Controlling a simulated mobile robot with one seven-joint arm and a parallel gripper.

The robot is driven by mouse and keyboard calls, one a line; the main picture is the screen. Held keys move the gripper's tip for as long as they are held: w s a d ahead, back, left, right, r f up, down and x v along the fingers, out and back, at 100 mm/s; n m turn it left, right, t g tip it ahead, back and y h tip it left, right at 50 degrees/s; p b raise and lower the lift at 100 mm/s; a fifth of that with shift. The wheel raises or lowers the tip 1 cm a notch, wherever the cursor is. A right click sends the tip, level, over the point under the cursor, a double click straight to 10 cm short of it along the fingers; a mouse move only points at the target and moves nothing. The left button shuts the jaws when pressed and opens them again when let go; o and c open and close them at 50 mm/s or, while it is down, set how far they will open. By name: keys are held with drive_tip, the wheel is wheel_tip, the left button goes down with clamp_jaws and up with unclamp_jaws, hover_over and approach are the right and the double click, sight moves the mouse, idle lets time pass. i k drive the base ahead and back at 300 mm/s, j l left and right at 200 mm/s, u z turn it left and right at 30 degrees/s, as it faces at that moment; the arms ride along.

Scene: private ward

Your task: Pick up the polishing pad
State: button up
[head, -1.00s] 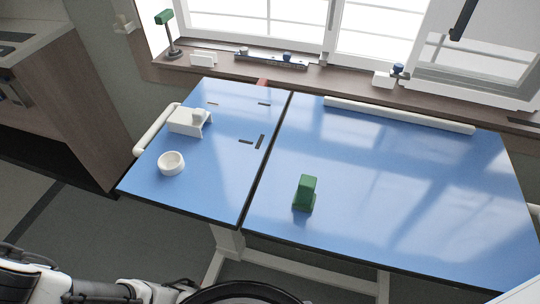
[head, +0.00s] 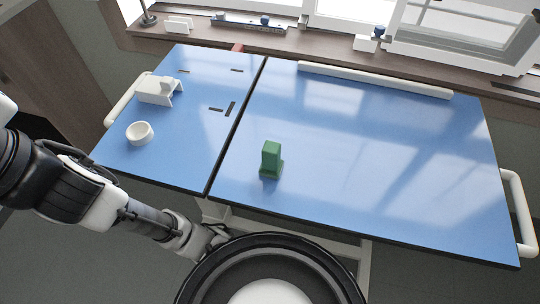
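A green block-like piece (head: 271,160) with a wider foot stands upright on the blue tabletop (head: 340,200), near its front edge and just right of the dark seam. It is the likeliest polishing pad, but I cannot tell for certain. My arm comes in from the left, low in front of the table. The end of my arm, with my gripper (head: 215,238), is small, dark and partly hidden by the black round part of my body. It is well apart from the green piece, to its lower left. I cannot see its fingers clearly.
On the left panel stand a white bowl (head: 139,133) and a white bracket-like holder (head: 158,90). A long white bar (head: 375,79) lies along the back edge. White rails flank the table. The tabletop right of the green piece is clear.

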sight(272, 165)
drive_tip(key=k+l+u, duration=0.3)
drive_tip(key=l, duration=0.3)
drive_tip(key=k+l+u, duration=0.3)
drive_tip(key=l, duration=0.25)
drive_tip(key=k, duration=0.1)
